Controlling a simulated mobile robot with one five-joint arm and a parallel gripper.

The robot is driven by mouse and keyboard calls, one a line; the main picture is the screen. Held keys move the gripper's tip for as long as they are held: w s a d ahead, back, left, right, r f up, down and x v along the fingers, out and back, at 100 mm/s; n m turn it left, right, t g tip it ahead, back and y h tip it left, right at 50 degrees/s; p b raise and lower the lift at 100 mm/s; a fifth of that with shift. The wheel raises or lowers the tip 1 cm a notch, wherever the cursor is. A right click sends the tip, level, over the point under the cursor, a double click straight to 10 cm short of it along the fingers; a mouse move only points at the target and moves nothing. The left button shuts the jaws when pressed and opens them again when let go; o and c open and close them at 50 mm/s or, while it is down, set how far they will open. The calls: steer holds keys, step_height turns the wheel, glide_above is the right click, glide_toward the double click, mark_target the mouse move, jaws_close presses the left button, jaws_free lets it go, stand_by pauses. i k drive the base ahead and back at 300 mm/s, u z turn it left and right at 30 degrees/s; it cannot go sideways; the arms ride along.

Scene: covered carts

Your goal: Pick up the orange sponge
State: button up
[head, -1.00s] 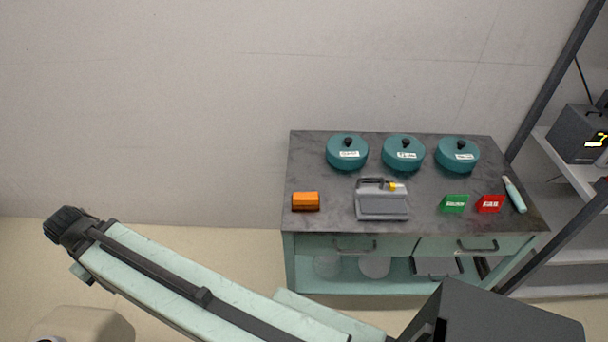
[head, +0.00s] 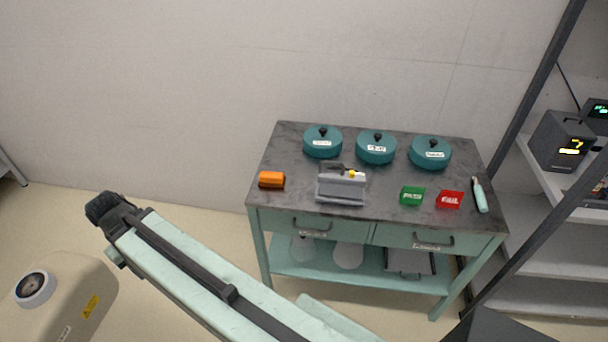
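The orange sponge (head: 271,180) lies on the left front part of the cart's dark grey top (head: 285,145), close to the left edge. My arm crosses the lower left of the head view, well below and left of the sponge. Its dark far end shows at the upper left of the arm, over the floor and apart from the cart. I cannot make out gripper fingers there or whether they hold anything.
A grey device (head: 341,187) stands right of the sponge. Three teal lidded pots (head: 376,148) line the back. Green (head: 412,196) and red (head: 449,200) signs and a pale teal bottle-like tool (head: 480,195) are farther right. A shelf rack (head: 520,150) stands right; a beige machine (head: 65,300) lower left.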

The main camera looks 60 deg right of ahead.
mark_target(267, 180)
steer(key=z, duration=5.65)
steer(key=k, duration=0.9)
steer(key=u, duration=5.75)
